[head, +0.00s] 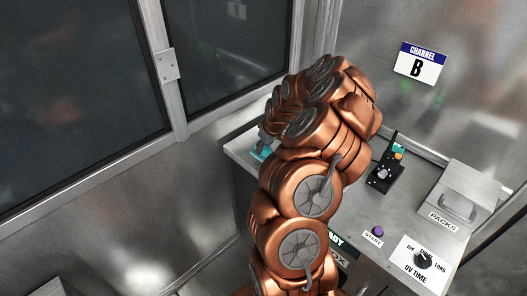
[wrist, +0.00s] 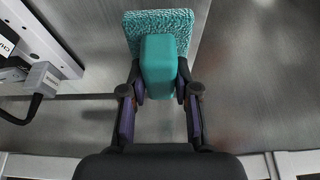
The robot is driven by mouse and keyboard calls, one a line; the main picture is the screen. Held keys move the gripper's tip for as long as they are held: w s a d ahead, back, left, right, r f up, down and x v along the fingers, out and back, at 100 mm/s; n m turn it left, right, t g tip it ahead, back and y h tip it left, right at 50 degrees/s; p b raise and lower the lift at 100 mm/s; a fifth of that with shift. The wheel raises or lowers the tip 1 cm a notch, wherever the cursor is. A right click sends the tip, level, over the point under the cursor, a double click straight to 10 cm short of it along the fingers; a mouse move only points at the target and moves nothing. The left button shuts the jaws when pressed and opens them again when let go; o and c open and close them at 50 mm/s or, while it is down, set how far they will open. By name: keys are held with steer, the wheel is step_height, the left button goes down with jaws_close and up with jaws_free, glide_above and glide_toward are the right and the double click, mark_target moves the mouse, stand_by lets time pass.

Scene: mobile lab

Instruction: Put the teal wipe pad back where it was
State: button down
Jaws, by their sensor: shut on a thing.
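The teal wipe pad (wrist: 158,68) is in the wrist view, with a smooth block-like grip and a textured flat pad behind it. My gripper (wrist: 160,88) is shut on the block part, with one finger on each side. In the head view, a bit of the teal pad (head: 262,152) shows at the left end of the metal counter, beside my gripper. My copper arm hides most of the gripper there. I cannot tell whether the pad touches the surface below it.
The metal counter (head: 405,215) holds a black switch device (head: 385,175), a purple Start button (head: 378,231), a UV time knob (head: 423,259) and a Packs box (head: 462,195). In the wrist view, a cabled connector (wrist: 43,78) is at left.

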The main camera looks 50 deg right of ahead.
steer(key=shift+f+p, duration=0.65)
steer(key=shift+f, duration=0.75)
steer(key=c, duration=0.9)
jaws_free()
steer(key=shift+o, duration=0.2)
steer(key=shift+r, duration=0.1)
steer(key=b+v, duration=0.4)
steer(key=v, duration=0.8)
steer(key=shift+b, duration=0.35)
